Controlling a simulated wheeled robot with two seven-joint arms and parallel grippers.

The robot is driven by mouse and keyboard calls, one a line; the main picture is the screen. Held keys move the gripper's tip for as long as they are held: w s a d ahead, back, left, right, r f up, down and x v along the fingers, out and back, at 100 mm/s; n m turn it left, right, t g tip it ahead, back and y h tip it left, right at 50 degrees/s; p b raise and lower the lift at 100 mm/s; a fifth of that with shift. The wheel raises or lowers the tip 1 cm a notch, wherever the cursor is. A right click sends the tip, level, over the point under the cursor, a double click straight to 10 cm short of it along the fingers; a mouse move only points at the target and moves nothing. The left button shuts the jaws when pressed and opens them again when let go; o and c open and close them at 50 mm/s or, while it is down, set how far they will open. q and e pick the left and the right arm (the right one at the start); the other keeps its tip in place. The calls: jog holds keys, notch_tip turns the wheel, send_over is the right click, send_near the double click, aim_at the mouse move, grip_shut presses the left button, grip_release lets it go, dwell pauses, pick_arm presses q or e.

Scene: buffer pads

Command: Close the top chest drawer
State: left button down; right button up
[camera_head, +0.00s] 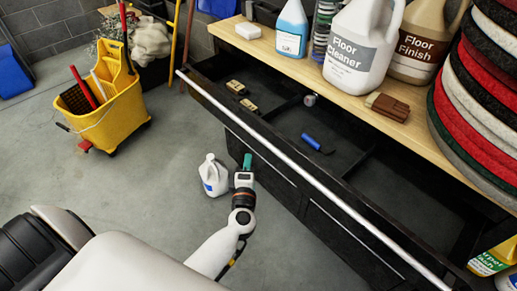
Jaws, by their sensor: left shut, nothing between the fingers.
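The top chest drawer (310,180) is black and stands pulled out below the wooden top, with a long silver edge along its front. Inside it lie several small items, among them a blue-handled tool (312,141) and tan brushes (236,87). My left gripper (247,161) is shut and empty, with green fingertips. In the picture it is below the drawer's front edge, against the dark chest front; I cannot tell whether it touches. My right gripper is not in view.
A white jug (213,177) stands on the floor beside my left gripper. A yellow mop bucket (112,112) is at left. The wooden top (268,48) holds bottles, a brown brush (387,107) and stacked round pads (478,124).

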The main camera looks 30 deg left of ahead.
pick_arm(q)
jog(key=shift+w+d, duration=0.2)
jog(key=shift+w, duration=2.75)
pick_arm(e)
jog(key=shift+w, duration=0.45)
pick_arm(q)
jog(key=shift+w, duration=0.1)
